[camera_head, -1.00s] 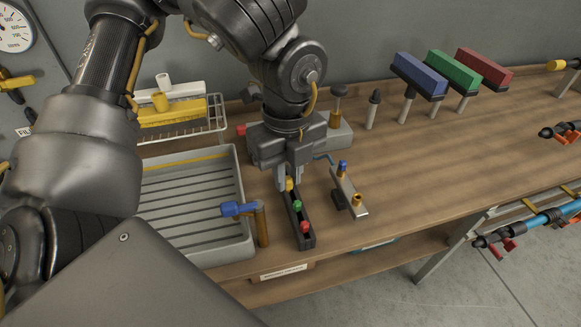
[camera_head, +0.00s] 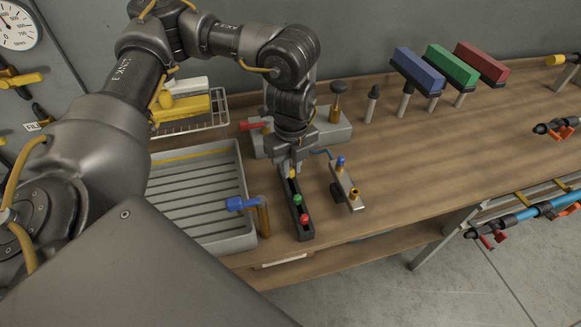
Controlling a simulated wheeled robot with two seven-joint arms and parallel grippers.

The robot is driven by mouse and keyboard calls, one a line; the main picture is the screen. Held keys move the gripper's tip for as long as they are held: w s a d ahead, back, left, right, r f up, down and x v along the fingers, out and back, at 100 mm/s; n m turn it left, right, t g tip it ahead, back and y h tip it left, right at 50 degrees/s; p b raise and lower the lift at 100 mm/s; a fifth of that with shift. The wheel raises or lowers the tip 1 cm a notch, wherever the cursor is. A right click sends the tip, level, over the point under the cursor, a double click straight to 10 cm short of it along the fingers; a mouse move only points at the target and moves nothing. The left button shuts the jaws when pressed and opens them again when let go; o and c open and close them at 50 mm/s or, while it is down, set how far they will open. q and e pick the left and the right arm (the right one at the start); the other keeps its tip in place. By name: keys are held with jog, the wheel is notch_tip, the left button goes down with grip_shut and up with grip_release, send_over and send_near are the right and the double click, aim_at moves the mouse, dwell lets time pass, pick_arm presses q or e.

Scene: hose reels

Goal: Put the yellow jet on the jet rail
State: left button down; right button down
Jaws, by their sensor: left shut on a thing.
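The yellow jet (camera_head: 292,174) is at the back end of a narrow dark holder (camera_head: 302,227), mostly hidden by my gripper. A green jet (camera_head: 297,200) and a red jet (camera_head: 304,218) stand in the same holder in front of it. My left gripper (camera_head: 288,170) points down and is shut on the yellow jet; I cannot tell whether the jet is still seated. The metal jet rail (camera_head: 348,190) is just right of the holder. It carries a blue jet (camera_head: 341,162) at its back and has a brass fitting (camera_head: 354,193) near its front. My right gripper is out of view.
A grey drain tray (camera_head: 195,210) and a blue-handled tap (camera_head: 243,204) are left of the holder. A grey block (camera_head: 340,130) with a red handle stands behind the gripper. Blue, green and red blocks on posts stand at the back right. The bench right of the rail is clear.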

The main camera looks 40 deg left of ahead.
aim_at(291, 169)
pick_arm(q)
jog(key=shift+f, duration=1.35)
jog(key=c, duration=1.3)
grip_release()
jog(key=shift+c, duration=0.2)
notch_tip(291, 169, up, 13)
jog(key=shift+r+b, duration=0.15)
jog(key=shift+b, duration=0.15)
